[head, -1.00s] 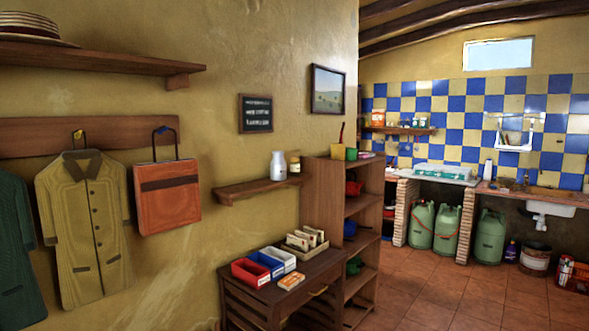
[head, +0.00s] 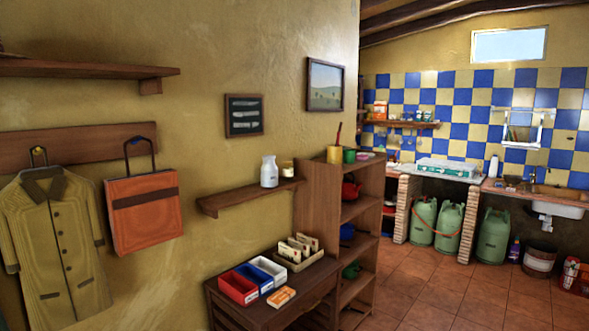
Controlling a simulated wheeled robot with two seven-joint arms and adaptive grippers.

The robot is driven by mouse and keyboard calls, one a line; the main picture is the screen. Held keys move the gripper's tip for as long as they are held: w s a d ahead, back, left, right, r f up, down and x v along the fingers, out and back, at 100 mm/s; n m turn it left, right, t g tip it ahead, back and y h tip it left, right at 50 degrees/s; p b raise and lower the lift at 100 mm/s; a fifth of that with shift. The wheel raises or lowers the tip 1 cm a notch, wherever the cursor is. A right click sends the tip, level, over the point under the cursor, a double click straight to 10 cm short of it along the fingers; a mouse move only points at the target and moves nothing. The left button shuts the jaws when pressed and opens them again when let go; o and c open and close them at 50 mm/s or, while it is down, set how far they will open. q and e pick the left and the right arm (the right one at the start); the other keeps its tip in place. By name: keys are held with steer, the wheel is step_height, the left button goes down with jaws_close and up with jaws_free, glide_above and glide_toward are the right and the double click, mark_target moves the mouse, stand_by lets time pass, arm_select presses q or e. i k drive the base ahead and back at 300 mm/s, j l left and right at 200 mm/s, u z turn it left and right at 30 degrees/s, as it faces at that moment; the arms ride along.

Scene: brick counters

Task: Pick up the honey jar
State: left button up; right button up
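A small jar with a yellowish body and pale lid, likely the honey jar (head: 288,168), stands upright on a small wooden wall shelf (head: 250,195). A white bottle or milk can (head: 269,171) stands just left of it on the same shelf. The jar is small in the view and its label cannot be read. Neither of my grippers is in the head view.
Below the shelf, a dark wooden table (head: 235,309) holds red, blue and white bins (head: 238,288) and a tray of packets (head: 298,261). A tall open bookshelf (head: 318,207) stands to the right. Tiled floor (head: 420,290) is clear toward the brick counters. An orange bag (head: 143,240) hangs at left.

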mark_target(288, 171)
steer(key=i+l, duration=0.3)
steer(key=i, duration=0.2)
steer(key=i+l, duration=0.25)
steer(key=i, duration=0.2)
steer(key=i+l, duration=0.3)
steer(key=i, duration=0.2)
steer(key=i+l, duration=0.25)
steer(key=i, duration=0.25)
